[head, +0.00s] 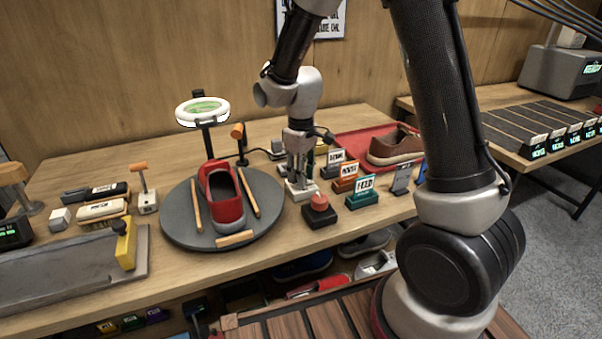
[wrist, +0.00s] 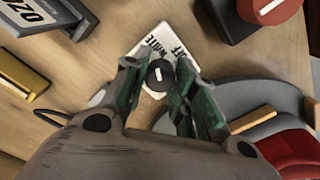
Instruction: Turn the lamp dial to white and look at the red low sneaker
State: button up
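The red low sneaker (head: 222,192) sits on the round grey turntable (head: 178,226), its pale toe towards the front. The ring lamp (head: 203,112) stands behind it with a white rim and a greenish centre. The lamp dial (wrist: 160,76) is a small black knob with a white pointer mark, on a white plate (wrist: 160,38) lettered WHITE and OFF, partly hidden by my fingers. My gripper (head: 300,180) points down over this plate. In the wrist view its green-padded fingers stand on either side of the knob, seemingly with a slight gap.
A red push button (head: 319,202) stands just right of the turntable, close to my gripper. Labelled blocks, including a green one (head: 362,192), and a red tray with a brown shoe (head: 393,148) are to the right.

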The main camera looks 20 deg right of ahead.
jog(key=o, duration=0.4)
notch_tip(320, 180, up, 12)
dwell(0.4)
dwell(0.3)
jog(key=s+d+r+m+t, duration=0.2)
jog(key=s+d, duration=0.5)
jog(key=s, duration=0.4)
jog(key=s+d+r+m+t, duration=0.2)
jog(key=s+d+r+m, duration=0.3)
jog(key=s, duration=0.7)
notch_tip(320, 180, up, 2)
jog(key=d, duration=0.3)
jog(key=shift+s+r+m, duration=0.2)
jog(key=shift+m, duration=0.1)
